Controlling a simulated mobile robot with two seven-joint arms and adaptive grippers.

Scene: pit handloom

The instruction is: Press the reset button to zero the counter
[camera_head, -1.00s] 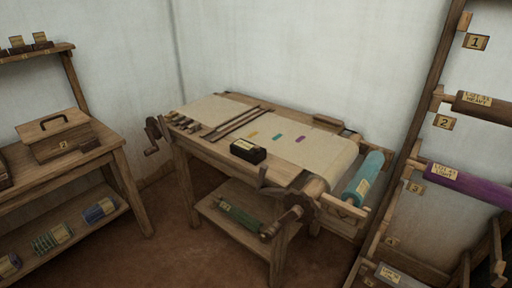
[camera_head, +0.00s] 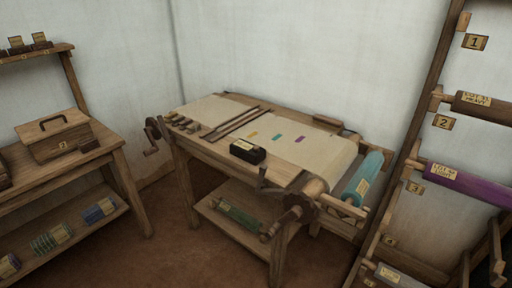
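The counter (camera_head: 247,152) looks like a small black box with a pale label plate on its front. It sits on the near edge of the wooden loom table (camera_head: 221,155), beside the cream cloth. A separate reset button cannot be made out at this size. Neither of my grippers shows in the head view.
The cloth (camera_head: 316,151) carries three coloured marks. Crank handles stick out at the loom's left (camera_head: 152,135) and front right (camera_head: 290,215). A side table with a lidded wooden box (camera_head: 60,143) stands left. A rack with a purple roll (camera_head: 468,186) stands right. Brown floor lies in front.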

